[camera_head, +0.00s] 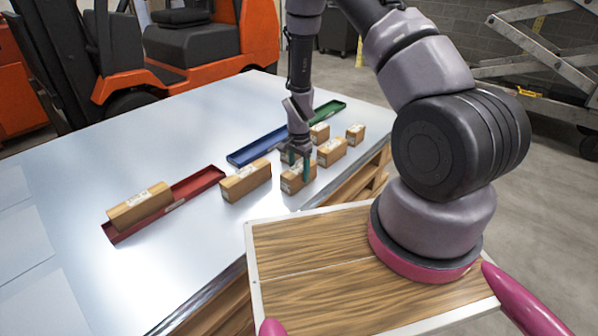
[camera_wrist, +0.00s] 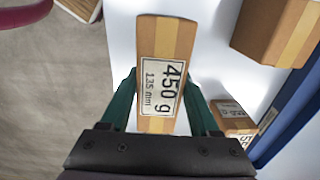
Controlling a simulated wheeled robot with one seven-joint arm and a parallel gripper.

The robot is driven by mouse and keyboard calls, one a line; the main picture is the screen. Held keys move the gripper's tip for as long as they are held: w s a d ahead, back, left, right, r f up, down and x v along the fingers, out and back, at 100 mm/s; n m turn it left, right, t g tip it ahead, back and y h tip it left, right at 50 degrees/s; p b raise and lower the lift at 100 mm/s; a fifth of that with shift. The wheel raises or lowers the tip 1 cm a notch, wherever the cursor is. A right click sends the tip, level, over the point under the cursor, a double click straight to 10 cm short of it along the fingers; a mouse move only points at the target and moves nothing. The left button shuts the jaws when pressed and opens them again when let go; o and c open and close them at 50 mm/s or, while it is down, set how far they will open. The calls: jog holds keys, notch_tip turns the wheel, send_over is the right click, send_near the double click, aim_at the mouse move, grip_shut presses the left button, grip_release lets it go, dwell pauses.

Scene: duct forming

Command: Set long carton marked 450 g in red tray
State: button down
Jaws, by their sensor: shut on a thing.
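My gripper (camera_head: 296,168) is shut on a brown carton (camera_head: 298,183), one finger on each side, near the table's right edge. In the wrist view the carton (camera_wrist: 166,50) lies between the green fingers (camera_wrist: 165,105), and its white label reads 450 g and 135 mm. I cannot tell whether it is clear of the table. The red tray (camera_head: 200,182) is long and low, on the left of the table. Another carton (camera_head: 140,207) lies in its near left end; its far right part is empty.
A carton (camera_head: 245,180) stands between the red tray and my gripper. Several smaller cartons (camera_head: 332,152) stand right of and behind the gripper. A blue tray (camera_head: 255,150) and a green tray (camera_head: 328,109) lie farther back. The table's left part is clear.

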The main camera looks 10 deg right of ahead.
jog(key=shift+r, duration=4.5)
